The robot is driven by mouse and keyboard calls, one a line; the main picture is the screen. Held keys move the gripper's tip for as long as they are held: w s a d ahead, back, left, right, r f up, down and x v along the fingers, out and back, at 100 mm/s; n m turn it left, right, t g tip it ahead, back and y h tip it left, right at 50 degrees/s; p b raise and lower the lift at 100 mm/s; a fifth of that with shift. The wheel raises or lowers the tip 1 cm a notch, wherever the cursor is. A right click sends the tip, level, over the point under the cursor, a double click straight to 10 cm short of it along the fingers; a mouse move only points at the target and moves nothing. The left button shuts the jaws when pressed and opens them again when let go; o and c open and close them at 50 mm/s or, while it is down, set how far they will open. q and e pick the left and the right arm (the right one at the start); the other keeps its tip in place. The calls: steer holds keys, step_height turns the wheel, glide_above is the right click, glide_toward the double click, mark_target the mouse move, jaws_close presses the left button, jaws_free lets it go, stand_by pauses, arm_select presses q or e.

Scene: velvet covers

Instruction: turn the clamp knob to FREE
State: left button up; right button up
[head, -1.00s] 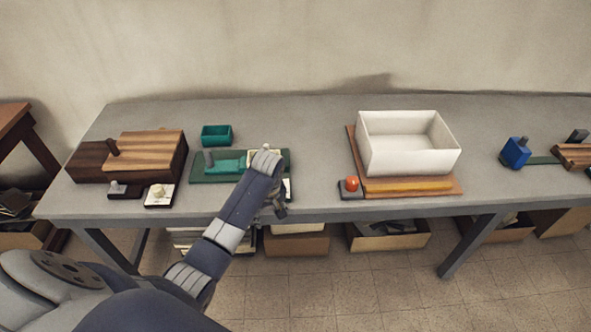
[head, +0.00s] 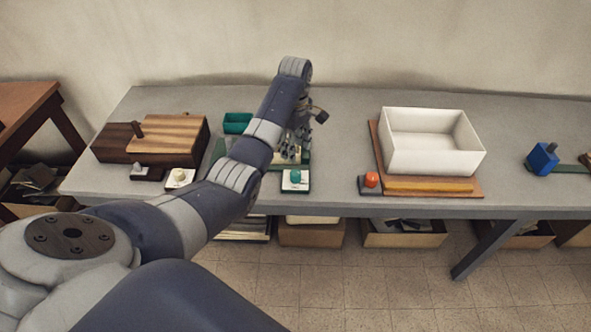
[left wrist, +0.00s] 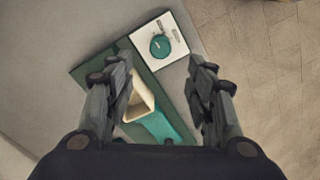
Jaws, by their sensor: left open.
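A round teal knob (head: 295,176) sits on a white plate (head: 295,187) at the front right of a green board. My left gripper (head: 297,152) points down over the green board, behind the knob in the head view. In the left wrist view its open fingers (left wrist: 160,68) are apart and empty, with the knob beyond the gap between the tips. The right gripper is not in view.
The green board (left wrist: 92,72) carries a teal block (left wrist: 158,126) and a cream hollow piece (left wrist: 138,98). A wooden box (head: 168,135) and a cream knob (head: 179,175) stand left. A white bin (head: 430,155) and an orange knob (head: 371,180) stand right.

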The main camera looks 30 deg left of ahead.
mark_target(295, 173)
arm_select(q)
step_height(295, 173, down, 10)
steer(key=shift+f, duration=0.15)
stand_by(0.4)
steer(key=c, duration=1.1)
